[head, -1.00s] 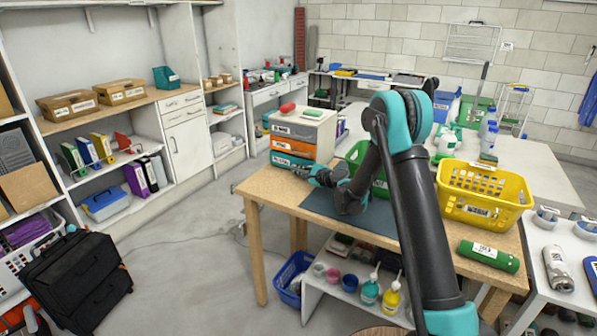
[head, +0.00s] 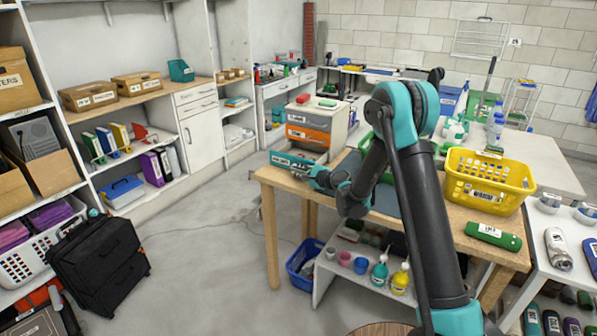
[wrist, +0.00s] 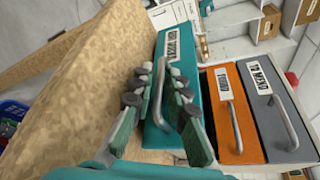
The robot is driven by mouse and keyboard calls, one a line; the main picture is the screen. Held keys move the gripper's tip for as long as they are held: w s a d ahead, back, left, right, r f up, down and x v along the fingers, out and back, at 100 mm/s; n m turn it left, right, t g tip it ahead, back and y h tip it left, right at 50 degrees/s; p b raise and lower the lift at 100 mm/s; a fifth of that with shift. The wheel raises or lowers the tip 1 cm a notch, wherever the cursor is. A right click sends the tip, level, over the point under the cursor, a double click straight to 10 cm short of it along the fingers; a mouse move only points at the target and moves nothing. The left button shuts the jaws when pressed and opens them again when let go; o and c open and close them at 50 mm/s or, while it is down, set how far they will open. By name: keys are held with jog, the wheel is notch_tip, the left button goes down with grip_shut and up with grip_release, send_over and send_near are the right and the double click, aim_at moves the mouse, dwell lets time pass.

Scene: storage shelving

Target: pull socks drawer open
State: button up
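A small drawer unit (head: 335,117) stands at the left end of the wooden table, with grey, orange and teal drawers from top to bottom. The teal bottom drawer (head: 289,160) is pulled out, and a strip of its inside shows. My gripper (head: 312,172) is at its front. In the wrist view the teal drawer front (wrist: 183,60) stands out past the orange drawer (wrist: 238,115) and grey drawer (wrist: 277,110), which are shut. My gripper (wrist: 158,72) has its fingers closed around the teal drawer's bar handle (wrist: 160,93), partly hidden. The labels are hard to read.
The wooden table edge (wrist: 75,75) runs close beside my gripper. Floor left of the table is clear up to a black case (head: 97,262).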

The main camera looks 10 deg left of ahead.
jog(key=v, duration=1.2)
jog(key=shift+s, duration=0.1)
jog(key=s+d+f+n+g+h, duration=0.2)
jog(key=s+d+n+h, duration=0.4)
jog(key=s+d, duration=1)
jog(key=s+d+f+n+g+h, duration=0.2)
jog(key=s+d+n+h, duration=0.4)
jog(key=s+d, duration=1.1)
jog(key=shift+s+n+g, duration=0.55)
jog(key=shift+n+g, duration=0.05)
jog(key=shift+n, duration=0.4)
